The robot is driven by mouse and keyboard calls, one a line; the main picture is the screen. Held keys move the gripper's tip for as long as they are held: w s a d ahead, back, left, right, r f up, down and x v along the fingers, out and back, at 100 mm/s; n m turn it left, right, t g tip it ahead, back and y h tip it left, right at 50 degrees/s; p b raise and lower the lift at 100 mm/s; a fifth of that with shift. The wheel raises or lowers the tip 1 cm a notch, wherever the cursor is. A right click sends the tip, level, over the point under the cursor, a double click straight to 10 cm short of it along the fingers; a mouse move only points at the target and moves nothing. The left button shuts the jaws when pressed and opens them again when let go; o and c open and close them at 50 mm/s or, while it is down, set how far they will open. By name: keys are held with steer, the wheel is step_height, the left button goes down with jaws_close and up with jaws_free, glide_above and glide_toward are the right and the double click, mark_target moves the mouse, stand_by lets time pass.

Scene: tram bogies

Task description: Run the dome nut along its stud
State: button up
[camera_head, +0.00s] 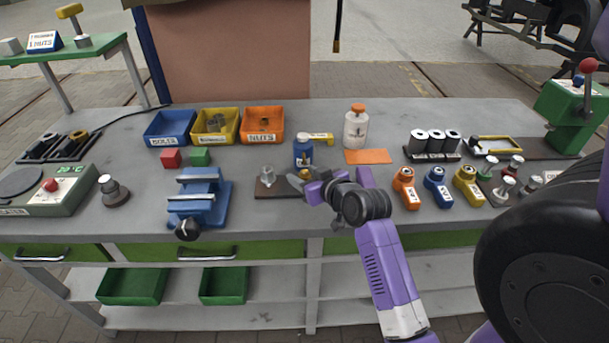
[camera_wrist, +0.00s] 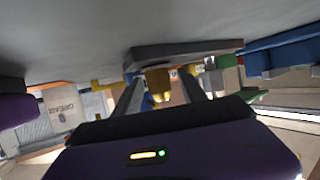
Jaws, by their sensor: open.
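A dark base plate (camera_head: 270,189) lies on the bench in front of the blue bottle, and it shows at the top of the tilted wrist view (camera_wrist: 185,53). A brass dome nut (camera_head: 306,173) is at its right end, beside my gripper (camera_head: 299,180). In the wrist view the brass nut (camera_wrist: 158,79) appears between my two grey fingers (camera_wrist: 160,92), which are spread apart. I cannot tell whether either finger touches it. The stud under the nut is hidden. A silver fitting (camera_head: 267,175) stands on the plate's left part.
A blue bottle (camera_head: 303,151) stands close behind the plate. A blue vise (camera_head: 199,198) is to the left. Orange, blue and yellow tools, the orange one (camera_head: 405,188) nearest, stand right of my arm. Part bins (camera_head: 262,137) line the back.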

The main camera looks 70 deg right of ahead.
jaws_close()
steer(key=shift+r+m+g+h+p, duration=0.1)
steer(key=shift+m+g+h+p, duration=0.2)
steer(key=shift+m+g+p, duration=0.15)
steer(key=shift+m+g+h+p, duration=0.35)
steer(key=shift+h+p, duration=0.05)
steer(key=shift+p, duration=0.1)
steer(key=m+g+h, duration=0.1)
steer(key=m+g, duration=0.1)
steer(key=shift+m+h, duration=0.3)
steer(key=shift+h, duration=0.1)
steer(key=m+g+b, duration=0.1)
steer(key=m+g+h+b, duration=0.1)
steer(key=g, duration=0.1)
steer(key=m+g+b, duration=0.1)
steer(key=shift+w+f+m+h, duration=0.15)
steer(key=shift+f+m+h, duration=0.1)
steer(key=shift+m+h, duration=0.15)
steer(key=shift+r+m+g+b, duration=0.2)
steer(key=shift+m+g+b, duration=1.6)
steer(key=shift+m+g, duration=0.8)
steer(key=shift+g, duration=0.4)
